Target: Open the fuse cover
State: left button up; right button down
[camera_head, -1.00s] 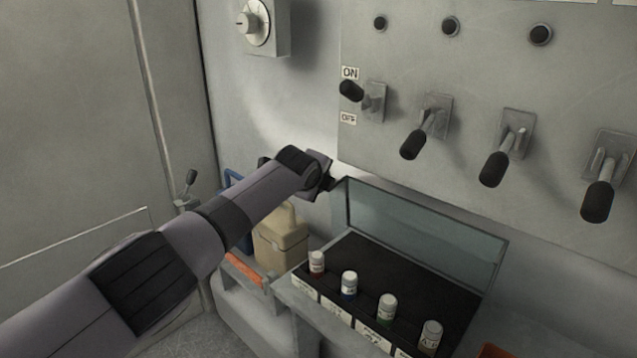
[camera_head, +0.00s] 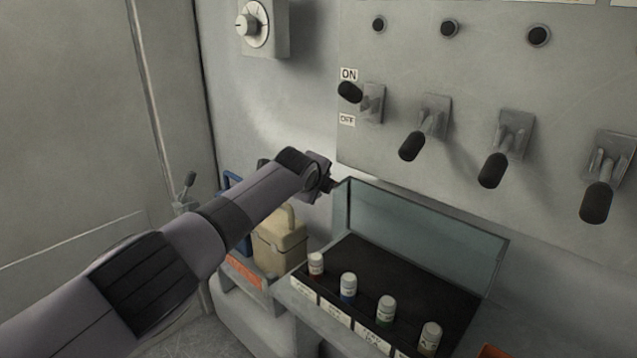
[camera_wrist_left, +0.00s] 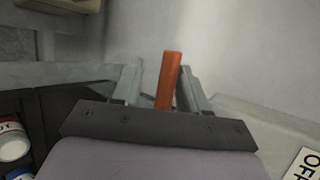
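The clear fuse cover (camera_head: 425,230) stands raised along the wall side of the black fuse box (camera_head: 375,270) in the head view. Several white-capped fuses, one a blue fuse (camera_head: 348,285), stand uncovered along the box's front. My left gripper (camera_head: 332,186) is at the cover's upper left corner; its fingertips are mostly hidden there. In the left wrist view the fingers of my left gripper (camera_wrist_left: 160,88) are spread, with an orange bar (camera_wrist_left: 169,80) between them. A gap shows on the bar's left side; contact on the right is unclear. My right gripper is not in view.
Several black-handled levers, one the ON/OFF lever (camera_head: 352,92), project from the wall panel above the box. A beige container (camera_head: 280,243) stands left of the box, under my left arm. A dial box (camera_head: 262,25) hangs at upper left.

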pick_arm(q)
jog(key=shift+r, duration=0.1)
jog(key=p+v, duration=0.2)
jog(key=v, duration=0.5)
jog(key=shift+p, duration=0.35)
dwell(0.4)
jog(key=shift+a, duration=0.1)
